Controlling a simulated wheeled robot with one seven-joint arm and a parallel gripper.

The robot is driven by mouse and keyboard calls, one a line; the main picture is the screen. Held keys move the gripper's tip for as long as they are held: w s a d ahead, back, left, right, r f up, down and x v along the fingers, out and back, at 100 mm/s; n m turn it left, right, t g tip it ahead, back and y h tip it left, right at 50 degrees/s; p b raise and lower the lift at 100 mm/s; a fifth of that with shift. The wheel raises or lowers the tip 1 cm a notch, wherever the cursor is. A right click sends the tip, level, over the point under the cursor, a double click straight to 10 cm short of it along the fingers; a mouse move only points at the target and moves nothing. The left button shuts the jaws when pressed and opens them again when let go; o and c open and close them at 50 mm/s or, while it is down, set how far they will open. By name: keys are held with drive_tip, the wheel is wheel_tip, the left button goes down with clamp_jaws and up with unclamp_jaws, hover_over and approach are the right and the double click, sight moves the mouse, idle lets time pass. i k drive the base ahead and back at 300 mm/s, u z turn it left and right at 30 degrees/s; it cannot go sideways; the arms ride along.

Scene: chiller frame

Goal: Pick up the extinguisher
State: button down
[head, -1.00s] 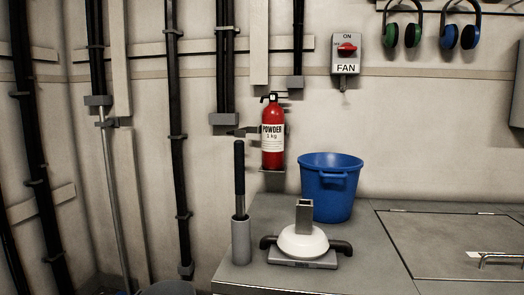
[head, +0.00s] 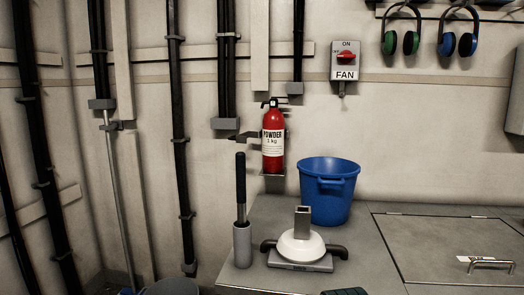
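The extinguisher (head: 272,141) is a small red cylinder with a black head and a white "POWDER 1 kg" label. It stands upright on a small wall bracket (head: 272,174), with a dark clamp at its upper left side, just behind and left of the blue bucket. It is unobstructed from the front. My gripper is not visible in the head view.
On the grey counter (head: 232,278) stand a blue bucket (head: 329,193), a white-domed device (head: 301,245) and a dark-handled tool in a grey holder (head: 242,245). A hatch with a handle (head: 491,266) lies right. A dark, unidentified edge (head: 345,292) shows at bottom.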

sight(273, 121)
drive_tip(key=k, duration=0.45)
drive_tip(key=z, duration=1.8)
drive_tip(key=i, duration=1.05)
drive_tip(key=u, duration=2.3)
